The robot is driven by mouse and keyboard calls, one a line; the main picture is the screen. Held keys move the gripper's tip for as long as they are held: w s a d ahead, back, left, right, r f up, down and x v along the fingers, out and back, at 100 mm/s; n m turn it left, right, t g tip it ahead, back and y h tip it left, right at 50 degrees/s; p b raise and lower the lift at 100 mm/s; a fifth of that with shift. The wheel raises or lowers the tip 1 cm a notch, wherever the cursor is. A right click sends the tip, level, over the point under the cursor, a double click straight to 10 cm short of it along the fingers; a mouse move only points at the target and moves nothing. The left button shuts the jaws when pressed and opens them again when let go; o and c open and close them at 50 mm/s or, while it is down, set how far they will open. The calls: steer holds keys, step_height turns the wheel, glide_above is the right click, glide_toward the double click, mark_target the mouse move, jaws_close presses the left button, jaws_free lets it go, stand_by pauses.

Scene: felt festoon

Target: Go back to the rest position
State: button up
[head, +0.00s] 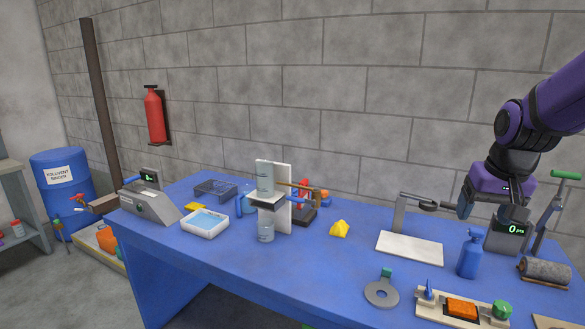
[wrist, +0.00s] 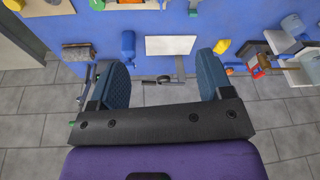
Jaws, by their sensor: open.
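My purple arm comes in from the upper right of the head view. My gripper (head: 490,208) hangs above the right part of the blue table, beside a dark box with a green "0" display (head: 507,236). In the wrist view the two blue finger pads of my gripper (wrist: 161,74) stand wide apart with nothing between them. The blue pump bottle (head: 470,255) stands below and in front of it, apart from the fingers.
Near the gripper are a white plate with a lever stand (head: 409,248), a grey roller (head: 545,270) and a green-handled stand (head: 548,215). A grey block wall stands behind.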

steer(key=s+a+r+n+t, duration=0.1)
steer(key=s+a+r, duration=0.2)
steer(key=s+a, duration=0.2)
steer(key=s+a+r+n+t, duration=0.1)
steer(key=s+a+r+n, duration=0.1)
steer(key=s+a, duration=0.3)
steer(key=s+r, duration=0.1)
steer(key=s, duration=0.3)
steer(key=shift+s+a+r+n+y, duration=0.3)
steer(key=shift+r, duration=0.1)
